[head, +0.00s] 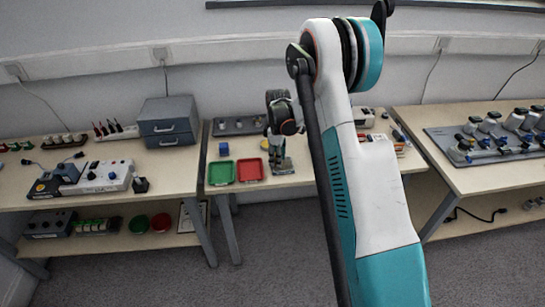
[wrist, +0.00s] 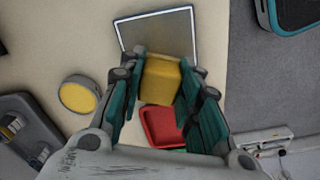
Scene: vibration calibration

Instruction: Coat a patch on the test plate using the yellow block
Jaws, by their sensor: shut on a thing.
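My gripper (wrist: 158,95) is shut on the yellow block (wrist: 160,82), which sits between the two fingers in the wrist view. The test plate (wrist: 152,30) is a flat grey square with a pale border, just beyond the block. The block overlaps the plate's near edge in the picture; I cannot tell whether they touch. In the head view my gripper (head: 277,152) points down over the middle table, right of the red tray (head: 250,170). The block and most of the plate are hard to make out there.
A green tray (head: 221,173) stands left of the red tray, with a blue block (head: 223,149) behind it. A round yellow-topped disc (wrist: 78,96) lies left of the gripper in the wrist view. Grey drawers (head: 168,121) stand on the left table and a fixture board (head: 487,140) on the right one.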

